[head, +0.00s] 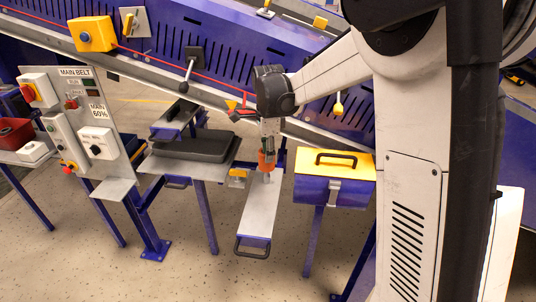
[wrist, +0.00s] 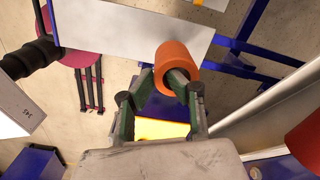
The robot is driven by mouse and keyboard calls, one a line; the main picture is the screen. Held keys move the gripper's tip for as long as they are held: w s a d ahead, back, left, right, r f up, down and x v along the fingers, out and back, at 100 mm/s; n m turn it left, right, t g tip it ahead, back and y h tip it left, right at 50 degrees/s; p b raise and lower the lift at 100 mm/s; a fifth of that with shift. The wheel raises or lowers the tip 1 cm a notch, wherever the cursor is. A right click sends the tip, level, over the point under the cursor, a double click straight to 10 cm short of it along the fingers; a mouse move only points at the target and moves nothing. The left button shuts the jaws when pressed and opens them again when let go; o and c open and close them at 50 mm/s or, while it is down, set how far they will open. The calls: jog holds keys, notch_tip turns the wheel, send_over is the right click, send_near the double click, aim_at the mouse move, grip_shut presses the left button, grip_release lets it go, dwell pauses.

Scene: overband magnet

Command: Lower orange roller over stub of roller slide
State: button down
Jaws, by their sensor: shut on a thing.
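The orange roller (head: 267,160) is upright in the head view, at the tips of my gripper (head: 268,148). In the wrist view the roller (wrist: 176,55) sits at the fingertips of my gripper (wrist: 163,80), which is shut on it. The roller slide (head: 256,215) is a long grey plate with a dark handle at its near end. A short grey stub (head: 267,177) shows directly below the roller, near the far end of the slide. I cannot tell whether the roller is just above the stub or around its top. The slide's plate (wrist: 110,25) also shows in the wrist view.
A blue box with a yellow lid (head: 334,163) stands close to the right of the slide. A dark tray (head: 195,146) on a grey shelf is to the left. The slatted blue conveyor frame (head: 230,45) runs behind. A control panel (head: 85,110) stands at the left.

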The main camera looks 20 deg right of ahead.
aim_at(268, 171)
jog(key=shift+f+b, duration=2.35)
jog(key=shift+f, duration=0.75)
jog(key=c, duration=1.6)
grip_release()
jog(key=shift+c, duration=0.2)
notch_tip(268, 171, up, 12)
jog(key=shift+s, duration=0.15)
jog(key=s+r+n+t, duration=0.2)
jog(key=s+n, duration=0.3)
jog(key=s, duration=0.3)
jog(key=s+r+n+t, duration=0.2)
jog(key=s+n, duration=0.2)
jog(key=s, duration=0.4)
jog(key=s+f+n+t, duration=0.1)
jog(key=s+f+n, duration=0.1)
jog(key=s+n, duration=0.2)
jog(key=s+f+n+t, duration=0.2)
jog(key=s+n, duration=0.3)
jog(key=s, duration=0.4)
jog(key=shift+f+n, duration=0.3)
jog(key=shift+f, duration=0.5)
